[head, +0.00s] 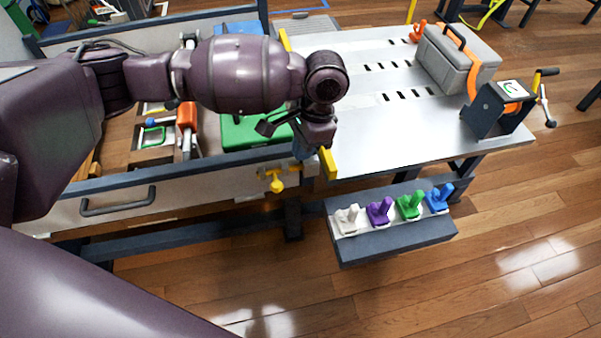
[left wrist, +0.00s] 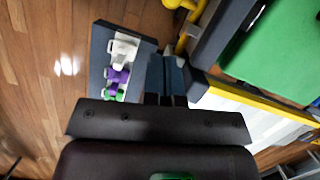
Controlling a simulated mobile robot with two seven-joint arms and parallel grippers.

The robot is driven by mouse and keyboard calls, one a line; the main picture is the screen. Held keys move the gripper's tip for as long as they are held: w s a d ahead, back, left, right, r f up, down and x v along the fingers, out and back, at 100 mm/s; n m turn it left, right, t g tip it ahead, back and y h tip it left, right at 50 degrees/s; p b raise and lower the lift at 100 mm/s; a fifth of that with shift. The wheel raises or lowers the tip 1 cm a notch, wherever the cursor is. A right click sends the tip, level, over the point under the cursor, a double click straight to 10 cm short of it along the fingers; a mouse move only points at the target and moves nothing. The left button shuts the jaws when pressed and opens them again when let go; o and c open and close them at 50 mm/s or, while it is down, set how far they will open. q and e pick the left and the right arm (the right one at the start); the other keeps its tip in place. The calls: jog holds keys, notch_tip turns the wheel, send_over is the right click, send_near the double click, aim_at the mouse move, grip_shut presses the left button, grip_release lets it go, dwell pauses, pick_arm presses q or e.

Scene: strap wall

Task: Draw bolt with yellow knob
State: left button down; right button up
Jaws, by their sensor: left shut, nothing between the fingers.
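The bolt with the yellow knob (head: 277,184) sits on the front face of the workbench, just right of the drawer. Its knob also shows at the top edge of the left wrist view (left wrist: 182,5). My left gripper (head: 303,152) is above and slightly right of the knob in the head view, by the bench's front corner. Its fingers (left wrist: 166,85) are shut and empty, apart from the knob. My wrist partly hides the bench corner. My right gripper is not in view.
A shelf (head: 395,240) with white, purple, green and blue clamp-like pieces stands right of the bolt. A yellow strip (head: 328,163) edges the grey table (head: 375,130). A drawer handle (head: 118,203) lies left. A grey case (head: 455,62) and a crank box (head: 497,108) stand far right.

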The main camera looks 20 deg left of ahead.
aim_at(291, 171)
pick_arm(q)
jog(key=shift+w+a+r+y, duration=0.3)
jog(key=shift+w+r, duration=0.15)
jog(key=shift+r, duration=0.1)
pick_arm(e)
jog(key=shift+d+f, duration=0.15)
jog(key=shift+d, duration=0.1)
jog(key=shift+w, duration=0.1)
pick_arm(q)
jog(key=b+x, duration=0.3)
jog(key=x, duration=0.6)
jog(key=shift+d, duration=0.1)
jog(key=shift+s+f+b, duration=0.2)
jog(key=shift+f+b, duration=0.15)
jog(key=shift+f, duration=0.15)
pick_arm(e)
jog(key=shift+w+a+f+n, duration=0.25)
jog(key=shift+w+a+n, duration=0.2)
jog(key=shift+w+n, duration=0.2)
